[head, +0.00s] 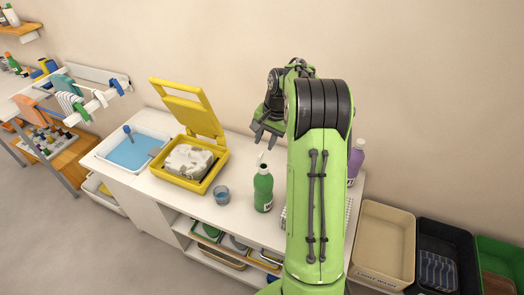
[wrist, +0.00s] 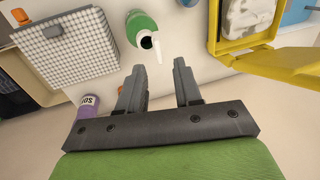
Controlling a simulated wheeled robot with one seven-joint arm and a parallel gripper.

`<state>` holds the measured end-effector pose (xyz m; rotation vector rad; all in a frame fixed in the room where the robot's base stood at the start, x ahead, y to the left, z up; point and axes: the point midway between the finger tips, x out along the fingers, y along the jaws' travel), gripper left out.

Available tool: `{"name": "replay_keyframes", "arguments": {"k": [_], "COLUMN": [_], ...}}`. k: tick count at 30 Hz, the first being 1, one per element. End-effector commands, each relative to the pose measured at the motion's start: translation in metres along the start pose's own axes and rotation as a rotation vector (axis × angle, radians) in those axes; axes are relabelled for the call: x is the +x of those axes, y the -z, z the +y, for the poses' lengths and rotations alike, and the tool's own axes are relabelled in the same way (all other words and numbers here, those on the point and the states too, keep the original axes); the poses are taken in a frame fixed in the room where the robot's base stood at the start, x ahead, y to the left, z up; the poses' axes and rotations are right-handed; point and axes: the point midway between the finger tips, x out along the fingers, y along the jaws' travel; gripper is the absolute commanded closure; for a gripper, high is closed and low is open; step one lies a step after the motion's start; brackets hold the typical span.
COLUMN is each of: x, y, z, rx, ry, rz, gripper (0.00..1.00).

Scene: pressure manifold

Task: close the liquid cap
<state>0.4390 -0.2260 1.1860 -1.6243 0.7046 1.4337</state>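The green liquid bottle (head: 263,190) stands upright on the white counter. Its white cap (head: 260,158) sticks up from the top. In the wrist view the bottle (wrist: 138,22) shows a dark open mouth, with the white cap (wrist: 162,50) tilted off to one side, pointing toward my fingers. My gripper (head: 266,138) is above and behind the bottle in the head view. In the wrist view my gripper (wrist: 160,68) has its two fingers well apart with nothing between them. The cap lies just beyond the fingertips, and I cannot tell if it touches them.
A blue-filled sink (head: 104,146) is far left.

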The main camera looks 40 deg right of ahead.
Motion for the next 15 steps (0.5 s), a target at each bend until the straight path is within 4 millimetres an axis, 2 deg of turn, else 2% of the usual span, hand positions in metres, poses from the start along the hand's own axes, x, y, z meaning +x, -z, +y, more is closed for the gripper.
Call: {"name": "replay_keyframes", "arguments": {"k": [3,6,10,15], "x": [0.027,0.042,0.052,0.053], "y": [-0.001,0.000,0.000,0.000], "z": [0.000,0.000,0.000,0.000], "rx": [-0.001,0.000,0.000,0.000], "ry": [-0.003,-0.001,-0.001,0.000], "rz": [-0.003,0.000,0.001,0.002], "gripper": [0.66,0.66,0.66,0.66]}}
